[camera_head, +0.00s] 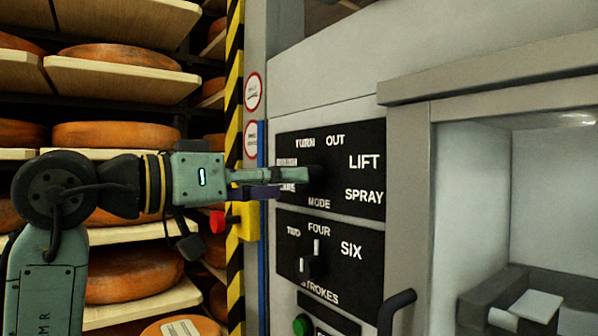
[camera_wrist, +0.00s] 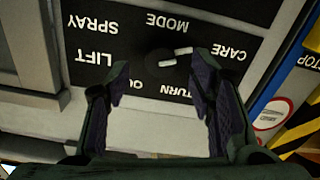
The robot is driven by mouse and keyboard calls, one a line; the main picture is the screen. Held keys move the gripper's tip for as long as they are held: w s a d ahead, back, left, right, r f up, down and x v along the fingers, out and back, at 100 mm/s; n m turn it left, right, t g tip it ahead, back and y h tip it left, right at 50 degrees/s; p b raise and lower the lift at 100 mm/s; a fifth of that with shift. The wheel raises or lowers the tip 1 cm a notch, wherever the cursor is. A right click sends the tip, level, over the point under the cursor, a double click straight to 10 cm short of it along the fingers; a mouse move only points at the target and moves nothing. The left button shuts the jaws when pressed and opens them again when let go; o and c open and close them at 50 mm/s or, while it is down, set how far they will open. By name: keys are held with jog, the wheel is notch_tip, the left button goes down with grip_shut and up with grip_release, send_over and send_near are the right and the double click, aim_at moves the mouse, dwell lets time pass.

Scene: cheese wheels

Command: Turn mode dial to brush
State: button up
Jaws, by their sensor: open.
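The mode dial (camera_head: 316,180) is a dark knob on the upper black panel (camera_head: 352,150). It is partly hidden by my gripper (camera_head: 302,177) in the head view. In the wrist view, upside down, the dial (camera_wrist: 154,64) shows a white pointer mark aimed right and slightly up, roughly towards CARE. SPRAY, LIFT, OUT, TURN, MODE and CARE are readable there. I cannot read a brush label; a finger covers the panel between TURN and CARE. My gripper (camera_wrist: 162,66) is open, its fingertips on either side of the dial in the picture. Contact cannot be told.
Below is a strokes panel with its own dial (camera_head: 311,262), a green button (camera_head: 302,324) and a dark handle (camera_head: 396,312). A red stop button (camera_head: 217,222) on a yellow box sits under my wrist. Shelves of cheese wheels (camera_head: 115,135) stand left; an open bay (camera_head: 520,200) is right.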

aim_at(310, 177)
jog(key=shift+p+x, duration=0.4)
jog(key=shift+x, duration=1.85)
jog(key=c, duration=1.1)
